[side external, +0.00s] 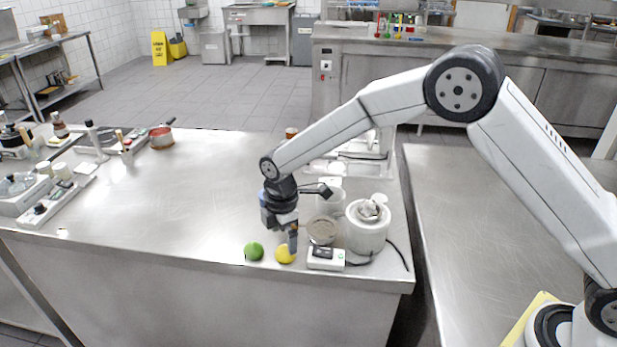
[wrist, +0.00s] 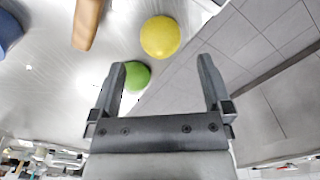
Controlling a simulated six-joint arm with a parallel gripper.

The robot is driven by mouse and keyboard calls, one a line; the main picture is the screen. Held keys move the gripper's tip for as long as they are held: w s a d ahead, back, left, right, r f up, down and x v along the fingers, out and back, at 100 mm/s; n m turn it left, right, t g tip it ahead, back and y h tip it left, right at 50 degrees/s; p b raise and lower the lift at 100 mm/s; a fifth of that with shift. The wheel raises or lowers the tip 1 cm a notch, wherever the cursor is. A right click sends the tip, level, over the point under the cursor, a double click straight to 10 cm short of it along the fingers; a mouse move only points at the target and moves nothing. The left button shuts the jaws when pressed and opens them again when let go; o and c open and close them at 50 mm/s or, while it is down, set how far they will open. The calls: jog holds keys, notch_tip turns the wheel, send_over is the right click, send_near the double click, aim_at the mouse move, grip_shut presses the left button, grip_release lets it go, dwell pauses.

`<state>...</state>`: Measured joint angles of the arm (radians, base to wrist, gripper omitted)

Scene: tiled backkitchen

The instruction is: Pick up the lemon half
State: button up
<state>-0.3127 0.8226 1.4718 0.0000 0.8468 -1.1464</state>
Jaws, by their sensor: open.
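A round yellow fruit, which I take for the lemon half (side external: 285,254), rests on the steel counter near its front edge. No cut face shows. In the wrist view the lemon half (wrist: 160,37) lies beyond my fingertips, between their lines. A green lime (side external: 254,251) sits just left of it in the side view. In the wrist view the lime (wrist: 137,75) shows near my left finger. My gripper (side external: 292,237) is open and empty, pointing down just above the lemon half.
Right of the lemon stand a small white device (side external: 326,259), a round brownish dish (side external: 321,231) and a white pot-like appliance (side external: 367,228). The counter's front edge (side external: 200,255) is close. The steel top (side external: 190,200) left of the lime is mostly clear.

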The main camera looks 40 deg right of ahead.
aim_at(285, 247)
jog(key=shift+f, duration=2.25)
jog(key=c, duration=1)
jog(key=shift+c, duration=0.2)
jog(key=shift+r, duration=0.15)
